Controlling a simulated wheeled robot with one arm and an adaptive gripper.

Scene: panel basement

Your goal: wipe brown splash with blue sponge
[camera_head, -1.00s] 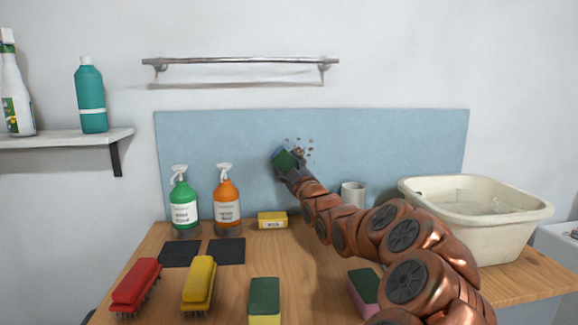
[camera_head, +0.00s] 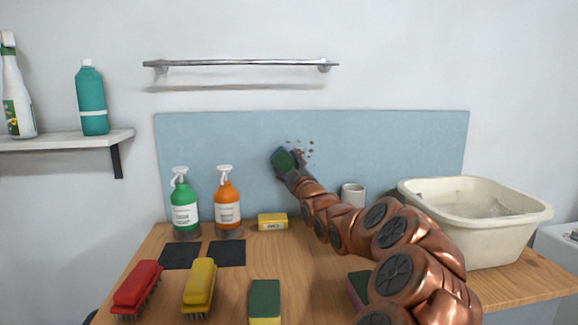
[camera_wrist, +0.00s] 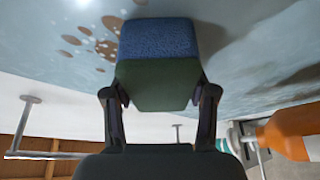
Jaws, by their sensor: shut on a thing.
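My gripper (camera_head: 291,171) is shut on the blue sponge (camera_head: 283,159), which has a dark green scouring side. In the wrist view my gripper (camera_wrist: 160,98) grips the green part, and the blue part of the sponge (camera_wrist: 158,38) faces the panel. The sponge is at or very near the light blue panel (camera_head: 400,145); exact contact cannot be told. The brown splash (camera_head: 302,148) shows as spots just above and right of the sponge. In the wrist view the brown splash (camera_wrist: 108,48) lies left of the sponge, and part may be hidden behind it.
A green spray bottle (camera_head: 184,205) and an orange one (camera_head: 227,200) stand left of my arm. A yellow box (camera_head: 272,221), a white cup (camera_head: 353,194) and a cream basin (camera_head: 485,235) are nearby. Brushes and other sponges lie in front. A rail (camera_head: 240,64) hangs above.

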